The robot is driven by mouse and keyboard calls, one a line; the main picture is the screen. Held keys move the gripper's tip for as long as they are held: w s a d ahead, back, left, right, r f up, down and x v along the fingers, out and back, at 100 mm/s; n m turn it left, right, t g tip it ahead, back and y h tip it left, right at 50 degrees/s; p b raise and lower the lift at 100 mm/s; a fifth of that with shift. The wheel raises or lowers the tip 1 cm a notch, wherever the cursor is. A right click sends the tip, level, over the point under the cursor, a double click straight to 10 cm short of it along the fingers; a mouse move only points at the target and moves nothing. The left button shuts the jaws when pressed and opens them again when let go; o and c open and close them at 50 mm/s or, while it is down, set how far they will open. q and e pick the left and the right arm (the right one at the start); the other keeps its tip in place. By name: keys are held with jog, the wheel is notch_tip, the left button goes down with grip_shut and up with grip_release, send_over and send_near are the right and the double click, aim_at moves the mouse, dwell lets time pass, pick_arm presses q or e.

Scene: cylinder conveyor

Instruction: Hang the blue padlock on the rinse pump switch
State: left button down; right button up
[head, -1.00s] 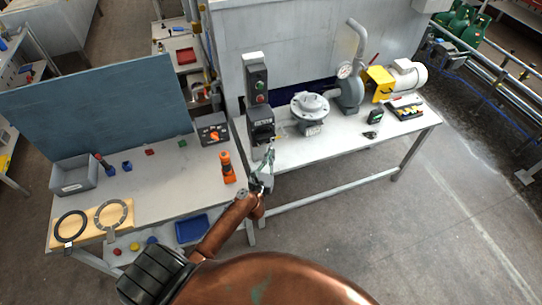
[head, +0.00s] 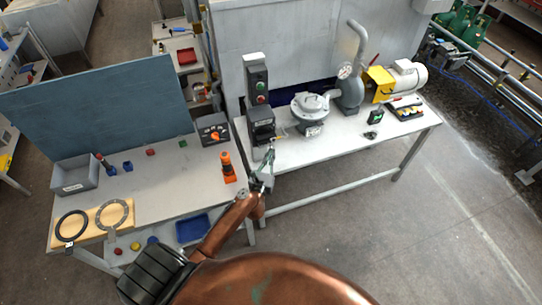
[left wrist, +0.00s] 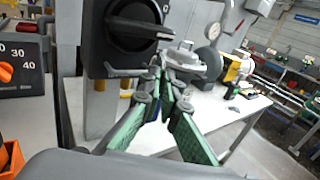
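A dark switch box with a black rotary handle (head: 262,131) stands below the red and green button post, at the inner end of the right table. Its handle (left wrist: 135,26) fills the top of the left wrist view. My left gripper (head: 268,158) is just in front of and below this box. In the left wrist view its green fingers (left wrist: 165,82) converge, with their tips close together near the box's lower edge. I cannot tell whether they grip something. Small dark blue patches show beside the fingers; I cannot make out a padlock there. My right gripper is not in view.
A dial box with an orange knob (head: 214,131) and an orange device (head: 227,168) stand to the left. Small red, blue and green pieces, including a blue one (head: 127,166), lie on the left table. A grey pump (head: 311,108) stands right of the switch box.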

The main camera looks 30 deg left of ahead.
pick_arm(q)
jog(key=shift+w+a+r, duration=0.1)
jog(key=shift+w, duration=0.05)
jog(key=shift+w+a, duration=0.3)
jog(key=shift+a, duration=0.05)
jog(key=shift+w+a, duration=0.25)
jog(key=shift+a, duration=0.05)
jog(key=shift+w+a, duration=0.45)
jog(key=shift+a, duration=0.1)
jog(key=shift+w+a, duration=0.15)
jog(key=shift+p, duration=0.4)
jog(key=shift+f, duration=0.25)
dwell(0.5)
